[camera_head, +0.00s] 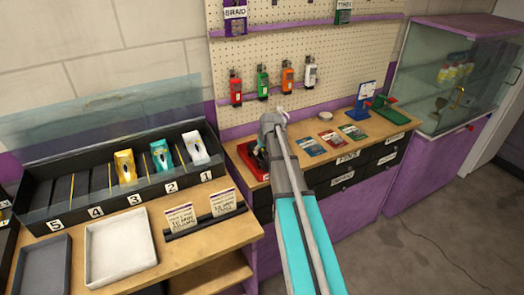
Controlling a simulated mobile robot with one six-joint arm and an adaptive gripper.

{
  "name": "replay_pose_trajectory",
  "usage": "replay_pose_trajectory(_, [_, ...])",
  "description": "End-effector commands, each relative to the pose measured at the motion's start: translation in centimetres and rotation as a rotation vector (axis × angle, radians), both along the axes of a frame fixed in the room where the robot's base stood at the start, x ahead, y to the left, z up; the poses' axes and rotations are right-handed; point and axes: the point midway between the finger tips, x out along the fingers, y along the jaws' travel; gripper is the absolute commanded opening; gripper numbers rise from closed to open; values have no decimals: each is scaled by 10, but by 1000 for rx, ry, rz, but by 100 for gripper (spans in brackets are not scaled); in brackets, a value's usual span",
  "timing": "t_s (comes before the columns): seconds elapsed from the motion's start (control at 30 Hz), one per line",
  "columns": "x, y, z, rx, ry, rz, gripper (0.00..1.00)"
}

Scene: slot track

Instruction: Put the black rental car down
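I cannot make out the black rental car for certain. A small dark shape (261,157) shows at a red stand (248,160) on the wooden counter, just left of my arm; I cannot tell whether it is the car, part of the stand or part of my gripper. My arm reaches up from the bottom to in front of the pegboard, and its far end hides what lies behind it. My gripper's fingers cannot be made out. A black slotted rack (110,195) at left holds a yellow car (125,168), a teal car (161,156) and a white car (195,148).
Rack slots 4 and 5 look empty. A pale tray (120,248) and a dark grey tray (42,268) lie empty in front. Two cards (180,218) stand beside them. A green stand (382,110) and flat packets (308,146) are on the right counter, near a glass cabinet (455,80).

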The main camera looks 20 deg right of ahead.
Motion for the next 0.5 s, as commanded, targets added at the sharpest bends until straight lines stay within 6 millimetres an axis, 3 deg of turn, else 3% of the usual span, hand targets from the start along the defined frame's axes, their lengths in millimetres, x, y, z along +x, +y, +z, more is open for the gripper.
replay_pose_trajectory(0.5, [0, -1, 4, 0, 0, -1, 59])
